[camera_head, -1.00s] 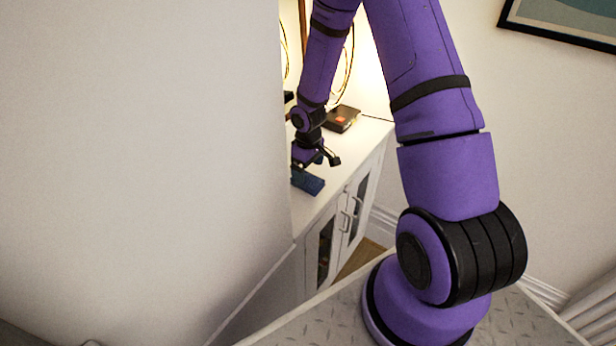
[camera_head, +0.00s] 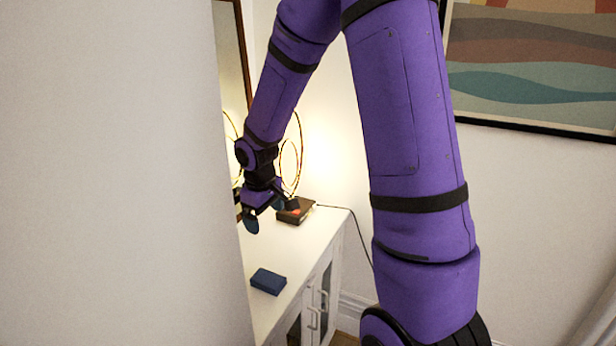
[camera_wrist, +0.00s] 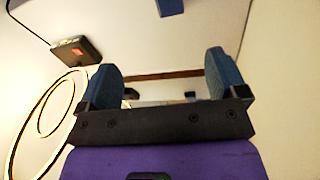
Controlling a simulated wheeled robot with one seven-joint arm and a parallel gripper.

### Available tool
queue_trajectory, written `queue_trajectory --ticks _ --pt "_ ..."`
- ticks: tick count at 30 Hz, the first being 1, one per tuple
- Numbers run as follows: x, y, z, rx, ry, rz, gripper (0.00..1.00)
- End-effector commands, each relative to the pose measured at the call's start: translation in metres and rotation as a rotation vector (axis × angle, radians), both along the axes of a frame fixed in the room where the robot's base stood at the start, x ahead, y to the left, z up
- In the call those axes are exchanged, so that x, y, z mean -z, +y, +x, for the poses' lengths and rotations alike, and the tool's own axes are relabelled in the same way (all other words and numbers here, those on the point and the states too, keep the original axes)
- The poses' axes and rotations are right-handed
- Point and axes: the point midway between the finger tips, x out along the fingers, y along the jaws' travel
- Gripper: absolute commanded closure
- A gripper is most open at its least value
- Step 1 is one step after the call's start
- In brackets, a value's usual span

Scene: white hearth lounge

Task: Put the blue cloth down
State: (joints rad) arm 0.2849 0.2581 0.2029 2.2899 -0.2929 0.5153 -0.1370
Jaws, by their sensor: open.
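The blue cloth (camera_head: 268,281) is a small folded block lying flat on the white cabinet top, near its front edge in the head view. A blue piece at the top edge of the wrist view (camera_wrist: 170,8) looks like the same cloth, mostly cut off. My gripper (camera_head: 262,212) is above the cabinet top, up and behind the cloth and apart from it. In the wrist view its two blue-padded fingers (camera_wrist: 160,82) stand wide apart with nothing between them.
The white cabinet (camera_head: 305,275) has glass doors with handles. A dark box with an orange mark (camera_head: 295,211) and looped wire (camera_head: 291,160) stand behind the cloth; the box also shows in the wrist view (camera_wrist: 77,50). A wall fills the left, and a framed picture (camera_head: 540,70) hangs right.

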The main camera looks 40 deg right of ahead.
Motion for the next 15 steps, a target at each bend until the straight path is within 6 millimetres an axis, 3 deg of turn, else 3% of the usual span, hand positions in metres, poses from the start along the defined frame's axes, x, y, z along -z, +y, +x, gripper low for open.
queue_trajectory --ticks 1,6,15 --pt "-0.020 0.003 -0.007 0.012 -0.025 -0.012 0.09" --pt "-0.073 0.013 -0.034 0.066 -0.084 -0.025 0.09" --pt "-0.149 0.032 -0.098 0.151 -0.195 -0.006 0.09"
